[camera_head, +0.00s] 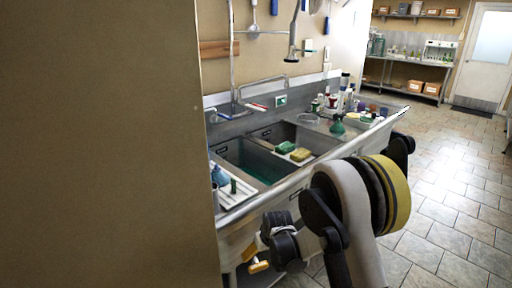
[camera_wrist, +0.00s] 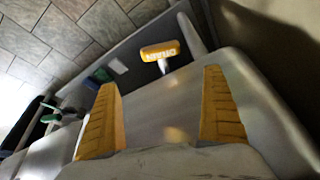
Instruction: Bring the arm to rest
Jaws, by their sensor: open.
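My arm shows in the head view, bent beside the front of the sink counter. My gripper (camera_head: 259,266) hangs low there, below the counter's front edge, with only a little yellow finger showing. In the wrist view my gripper (camera_wrist: 160,80) has its two yellow ribbed fingers wide apart. Nothing is held between them. A smooth grey surface lies behind the fingers. A yellow-orange piece with dark lettering (camera_wrist: 160,50) shows beyond the fingertips, apart from them; I cannot tell what it is.
The steel sink counter (camera_head: 290,190) holds a green sponge (camera_head: 286,147), a yellow sponge (camera_head: 301,154) and several bottles. A tan wall (camera_head: 100,140) fills the left. Tiled floor (camera_head: 450,215) is clear at right. A shelf table (camera_head: 405,62) stands at the back.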

